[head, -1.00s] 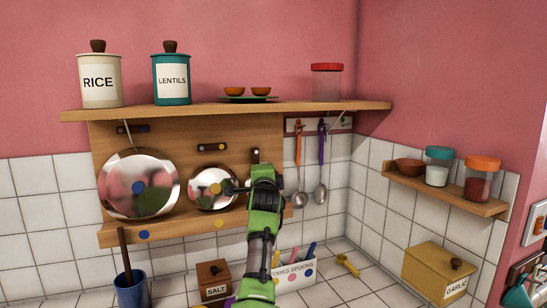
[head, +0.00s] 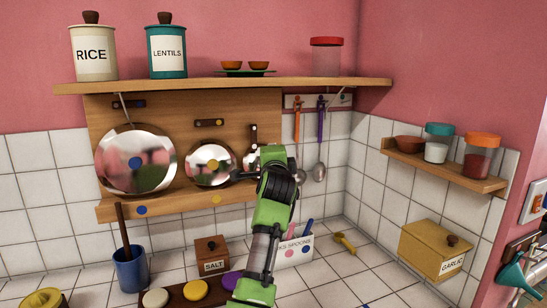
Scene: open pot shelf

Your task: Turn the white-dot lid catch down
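Three shiny lids hang on the wooden back panel (head: 184,115): a blue-dot lid (head: 136,163), a yellow-dot lid (head: 210,167) and a third lid (head: 250,160), mostly hidden by my green arm. Dark catches with blue and yellow dots lie level above the first two. A dark upright catch (head: 253,132) stands above the third lid; its pale mark is too small to read surely as the white dot. My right gripper (head: 237,177) is between the yellow-dot lid and the third lid, below that catch. Its fingers are small and dark, so their opening is unclear. My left gripper is out of view.
A shelf (head: 330,85) with jars (head: 167,58) overhangs the panel. A ledge (head: 170,207) runs under the lids. Ladles (head: 319,172) hang to the right. A spoon box (head: 297,250), salt box (head: 212,257) and blue pot (head: 130,271) stand on the counter below.

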